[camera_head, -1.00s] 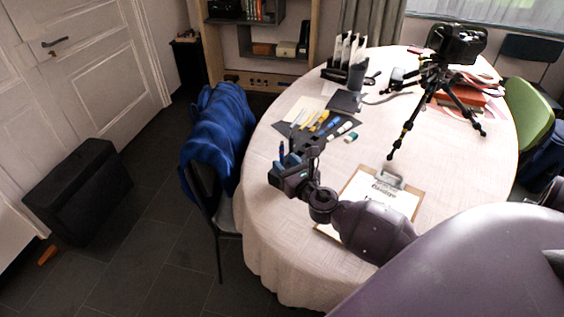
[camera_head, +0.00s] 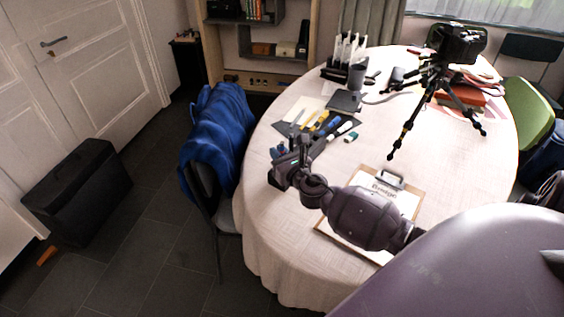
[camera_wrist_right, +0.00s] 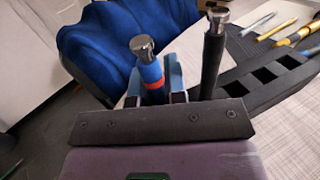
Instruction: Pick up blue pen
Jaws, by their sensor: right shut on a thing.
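The blue pen (camera_wrist_right: 151,74), with a silver end and a red band, stands between the fingers of my right gripper (camera_wrist_right: 154,95) in the right wrist view. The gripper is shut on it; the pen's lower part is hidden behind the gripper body. In the head view my right gripper (camera_head: 284,168) is over the table's left edge, and the pen is too small there to make out well. A black pen (camera_wrist_right: 213,52) with a silver end stands just right of the blue pen. My left gripper is not in view.
A black rack with square holes (camera_wrist_right: 265,79) is close to the right of the pens. Several markers (camera_head: 330,126) lie on a dark mat beyond. A clipboard (camera_head: 404,200) lies near my arm, and a camera tripod (camera_head: 425,92) stands behind. A blue-draped chair (camera_head: 215,130) is at the left.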

